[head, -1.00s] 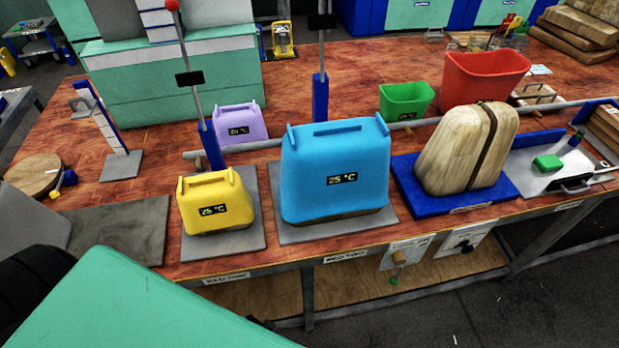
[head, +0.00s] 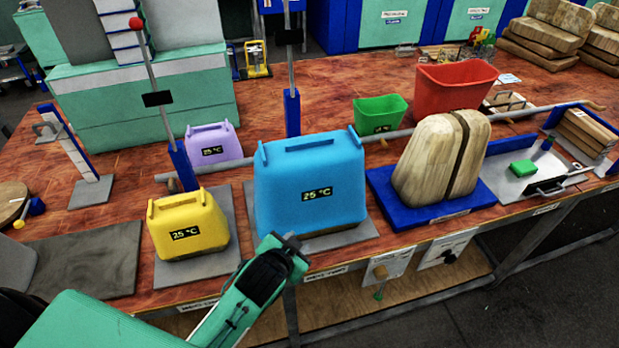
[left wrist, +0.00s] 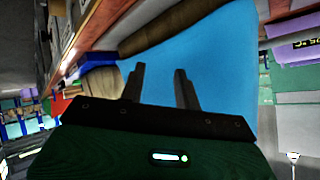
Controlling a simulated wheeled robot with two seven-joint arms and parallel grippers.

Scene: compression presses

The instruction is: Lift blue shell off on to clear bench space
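The blue shell (head: 310,185), marked 25 °C, stands upright on a grey plate (head: 345,232) in the middle of the bench, with a brown form showing under its lower edge. My left gripper (head: 290,243) is in front of the shell's lower left part, at the bench's front edge. In the left wrist view the two fingers of my left gripper (left wrist: 158,88) are apart with nothing between them, and the blue shell (left wrist: 205,55) fills the view beyond them. I cannot tell whether they touch it. My right gripper is not in view.
A yellow shell (head: 188,225) stands to the left and a wooden form (head: 440,160) on a blue base to the right. A press post (head: 292,110) rises behind the blue shell. A dark mat (head: 80,260) at the left front is bare.

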